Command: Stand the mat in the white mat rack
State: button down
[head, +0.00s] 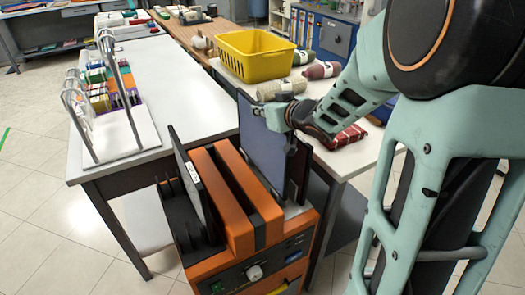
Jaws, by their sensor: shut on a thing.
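My gripper (278,116) is shut on the upper edge of a thin blue-grey mat (262,150). The mat stands upright over the right side of an orange machine. A small whitish rack part (294,210) shows at the mat's lower right, on the machine's top; most of it is hidden behind the mat and the machine's parts. I cannot tell whether the mat's lower edge is seated in it.
The orange machine (226,190) has a black slotted rack (183,215) with a dark panel (192,185) at its left. A white table (170,85) behind holds silver hoop stands (135,128). A yellow basket (256,58) and several rolls (281,88) lie behind my gripper.

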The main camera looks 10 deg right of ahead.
aim_at(283, 135)
jog(key=shift+f+b, duration=1.15)
jog(key=shift+f, duration=2.05)
jog(key=c, duration=2)
grip_release()
jog(key=shift+r, duration=0.2)
jog(key=shift+p+v, duration=1.7)
jog(key=shift+v, duration=4.3)
jog(key=shift+f, duration=0.1)
